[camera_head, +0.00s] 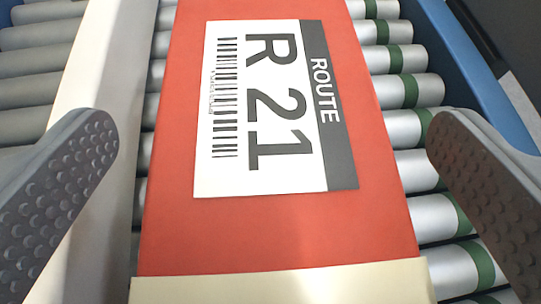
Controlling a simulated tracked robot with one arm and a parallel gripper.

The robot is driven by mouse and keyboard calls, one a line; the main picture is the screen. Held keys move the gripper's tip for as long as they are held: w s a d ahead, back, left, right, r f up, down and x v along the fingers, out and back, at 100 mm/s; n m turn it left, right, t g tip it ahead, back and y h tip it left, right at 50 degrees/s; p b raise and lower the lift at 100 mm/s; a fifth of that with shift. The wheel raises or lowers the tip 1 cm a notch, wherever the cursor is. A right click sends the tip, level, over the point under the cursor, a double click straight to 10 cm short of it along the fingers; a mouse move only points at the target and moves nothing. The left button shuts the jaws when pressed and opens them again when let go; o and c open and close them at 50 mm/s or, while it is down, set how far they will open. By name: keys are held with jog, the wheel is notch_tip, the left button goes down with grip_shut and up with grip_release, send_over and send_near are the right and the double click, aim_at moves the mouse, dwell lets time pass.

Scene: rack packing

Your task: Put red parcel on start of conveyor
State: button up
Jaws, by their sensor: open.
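The red parcel (370,225) lies on the rollers of the conveyor (415,90), with a white label reading ROUTE R 21 facing up. A cream band (285,285) crosses its near end. Its far end runs out of the top of the picture. My gripper (270,190) is open, with one dimpled finger to the left of the parcel and one to the right. There is a visible gap between each finger and the parcel's sides.
A pale rail (105,120) runs along the left of the parcel, with more grey rollers (35,60) beyond it. A blue side rail (470,60) borders the rollers at the right. Green bands mark the right-hand rollers.

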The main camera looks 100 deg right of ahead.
jog(key=v, duration=0.9)
jog(key=shift+a+p, duration=0.25)
jog(key=shift+p, duration=0.15)
jog(key=shift+r, duration=0.2)
jog(key=s+a+r+n+t+y, duration=0.15)
jog(key=a+r+n+t, duration=0.45)
jog(key=r, duration=0.8)
jog(key=s+a+r+n+t+y, duration=0.15)
jog(key=a+r+n, duration=0.4)
jog(key=r, duration=0.75)
jog(key=s+a+r+n+t+y, duration=0.7)
jog(key=s+a+r+t+y, duration=0.1)
jog(key=s+a+r, duration=1.3)
jog(key=s+a+y, duration=0.1)
jog(key=s+a, duration=0.1)
jog(key=shift+s+r+t+y, duration=0.2)
jog(key=shift+s+t+y, duration=0.15)
jog(key=shift+s+y, duration=0.05)
jog(key=shift+r, duration=0.1)
